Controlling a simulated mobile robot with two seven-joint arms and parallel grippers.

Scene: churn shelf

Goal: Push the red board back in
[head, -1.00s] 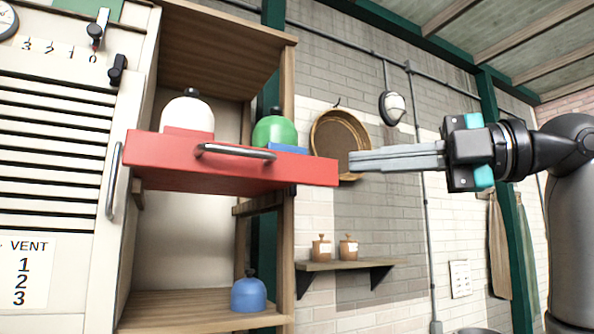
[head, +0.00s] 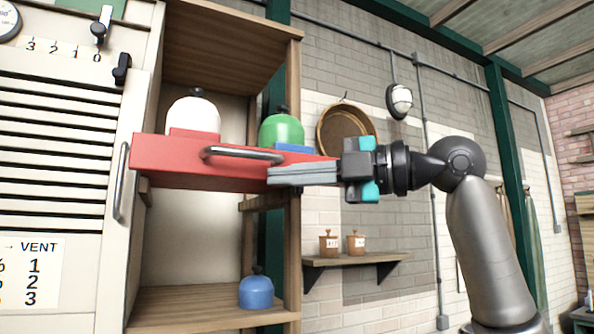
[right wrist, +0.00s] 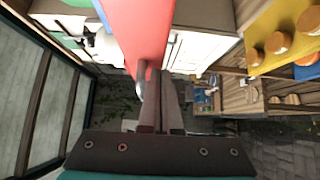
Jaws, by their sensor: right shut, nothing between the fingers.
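The red board (head: 180,177) sticks out of the wooden shelf (head: 290,60) at its middle level, with a metal bar handle (head: 243,154) on its front. A white round container (head: 193,116) and a green one (head: 282,130) stand on it, beside a blue piece (head: 293,148). My right gripper (head: 270,176) is shut and empty, its fingers pointing left in front of the board's right part, just below the handle's right end. In the right wrist view, the fingers lie beside the board (right wrist: 138,25) and handle (right wrist: 139,84); contact is unclear. My left gripper is not in view.
A blue container (head: 256,290) stands on the lower shelf. A white louvred cabinet (head: 60,160) is at the left. A wall shelf (head: 355,259) with two small jars and a hanging round pan (head: 345,130) are behind my right arm.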

